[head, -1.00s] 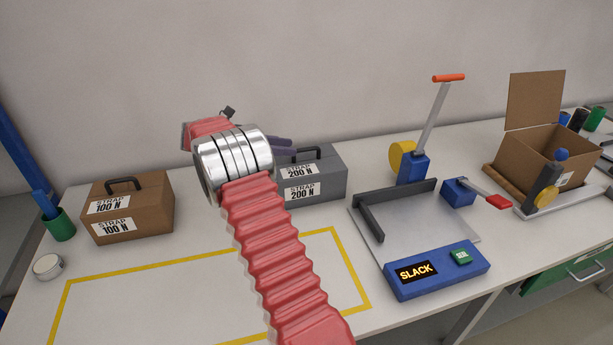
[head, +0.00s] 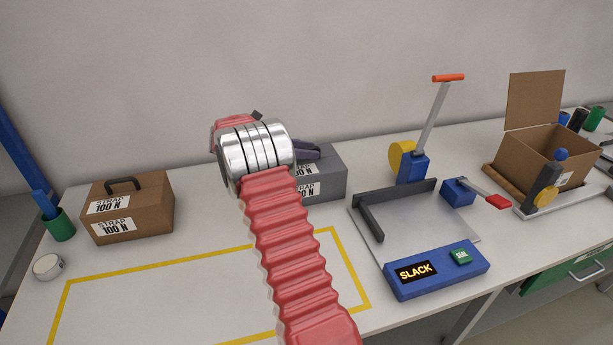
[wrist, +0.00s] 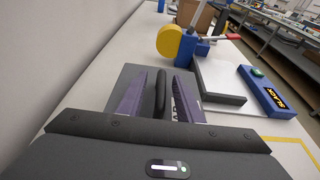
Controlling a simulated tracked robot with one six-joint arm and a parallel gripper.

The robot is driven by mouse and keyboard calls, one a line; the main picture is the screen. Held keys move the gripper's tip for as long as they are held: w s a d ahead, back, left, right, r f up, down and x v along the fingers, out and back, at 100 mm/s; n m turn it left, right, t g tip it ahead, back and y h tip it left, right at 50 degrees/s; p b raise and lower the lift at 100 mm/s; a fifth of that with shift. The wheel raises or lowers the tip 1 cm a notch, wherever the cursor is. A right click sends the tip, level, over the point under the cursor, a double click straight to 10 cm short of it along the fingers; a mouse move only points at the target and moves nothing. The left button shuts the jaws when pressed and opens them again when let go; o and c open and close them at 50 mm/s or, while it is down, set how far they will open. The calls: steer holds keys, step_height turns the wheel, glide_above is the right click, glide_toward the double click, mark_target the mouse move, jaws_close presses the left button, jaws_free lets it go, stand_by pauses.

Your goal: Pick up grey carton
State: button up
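The grey carton (head: 328,182) stands on the bench against the back wall, its left part and handle hidden behind my arm in the head view. Its dark handle (wrist: 161,93) shows in the wrist view. My gripper (wrist: 158,92) is open, with one purple finger on each side of the handle and a gap on both sides. In the head view my gripper (head: 308,151) is at the carton's top, mostly hidden by my wrist. Whether the fingers touch the carton top cannot be told.
A brown carton (head: 150,205) labelled 100 N stands at left. A yellow taped outline (head: 150,268) marks bare bench in front. Right of the grey carton are a strapping tool with a yellow reel (head: 402,158), a plate with a dark fence (head: 370,218), and a blue SLACK display (head: 437,270).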

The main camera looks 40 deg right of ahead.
mark_target(318, 148)
steer(key=shift+x, duration=1.85)
steer(key=shift+a, duration=0.1)
steer(key=shift+c, duration=0.4)
jaws_close()
steer(key=shift+r, duration=0.15)
